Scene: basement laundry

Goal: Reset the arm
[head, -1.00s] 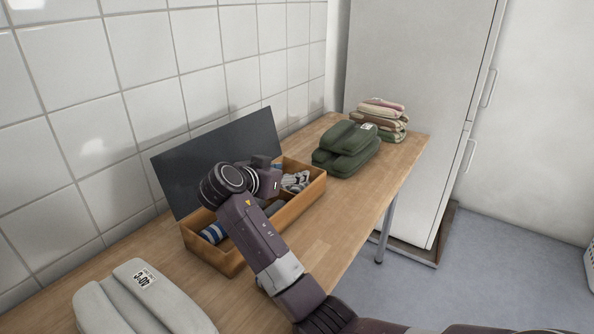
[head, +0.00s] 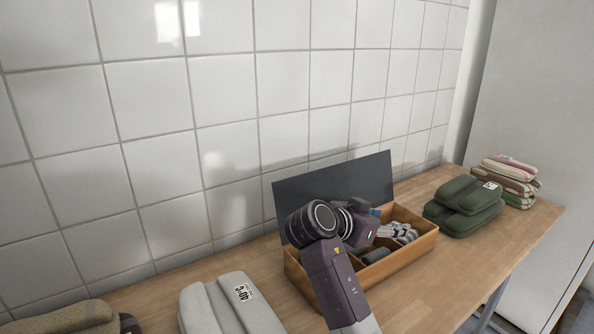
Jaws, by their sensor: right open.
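My right arm reaches up from the bottom of the head view and bends at a dark wrist joint. My right gripper (head: 404,234) is over the right part of a wooden box (head: 412,262) on the table. Its grey fingers are open and partly blend with what lies behind them. I cannot tell whether they touch anything. A dark rolled item (head: 375,256) lies in the box below the gripper. The arm hides much of the box's left part. My left gripper is not in view.
The box's dark lid (head: 330,187) stands open against the tiled wall. On the wooden table (head: 462,262), a dark green folded stack (head: 464,207) and striped folded cloths (head: 508,184) lie right. A pale tagged stack (head: 225,305) and a brown textile (head: 65,318) lie front left.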

